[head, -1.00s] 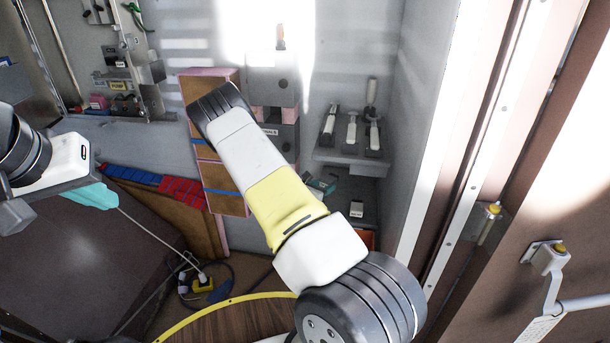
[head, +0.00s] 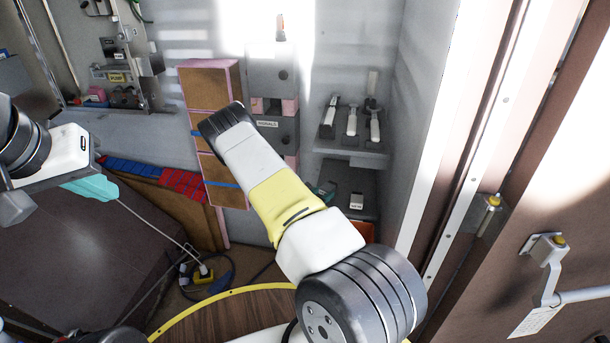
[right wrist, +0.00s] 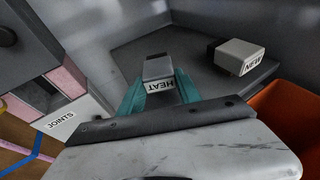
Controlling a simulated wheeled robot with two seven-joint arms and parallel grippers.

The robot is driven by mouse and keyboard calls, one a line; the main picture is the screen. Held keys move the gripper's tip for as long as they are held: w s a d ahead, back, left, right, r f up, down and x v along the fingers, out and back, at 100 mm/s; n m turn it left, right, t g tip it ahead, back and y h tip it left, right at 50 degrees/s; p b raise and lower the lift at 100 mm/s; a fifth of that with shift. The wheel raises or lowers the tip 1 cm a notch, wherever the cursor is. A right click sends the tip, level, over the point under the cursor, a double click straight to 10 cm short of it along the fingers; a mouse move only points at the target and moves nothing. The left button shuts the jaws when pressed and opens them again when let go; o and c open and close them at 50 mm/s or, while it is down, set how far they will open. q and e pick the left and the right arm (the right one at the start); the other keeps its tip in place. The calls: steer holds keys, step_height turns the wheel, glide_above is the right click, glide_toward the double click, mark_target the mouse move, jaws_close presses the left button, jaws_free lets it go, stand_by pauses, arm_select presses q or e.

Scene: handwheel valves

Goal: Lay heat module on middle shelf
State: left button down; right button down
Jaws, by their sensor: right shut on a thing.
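The heat module (right wrist: 158,70) is a small grey block with a white HEAT label. My right gripper (right wrist: 160,92) is shut on it between teal fingers. In the head view my right gripper (head: 325,191) is mostly behind my own forearm, at the left of the middle shelf (head: 342,178). In the right wrist view the held module is over the dark shelf surface (right wrist: 205,85); whether it touches is unclear. A second labelled white-grey module (right wrist: 240,56) lies on that shelf to the right. My left gripper (head: 90,188) is far left, its finger opening unclear.
An upper shelf (head: 340,157) with several handled tools is directly above. An orange bin (right wrist: 290,115) is below the shelf at right. Shelf room lies between the modules.

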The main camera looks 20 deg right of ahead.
steer(key=shift+f, duration=0.35)
steer(key=shift+f, duration=0.4)
steer(key=c, duration=0.7)
jaws_free()
steer(key=o, duration=0.6)
steer(key=shift+r, duration=3.5)
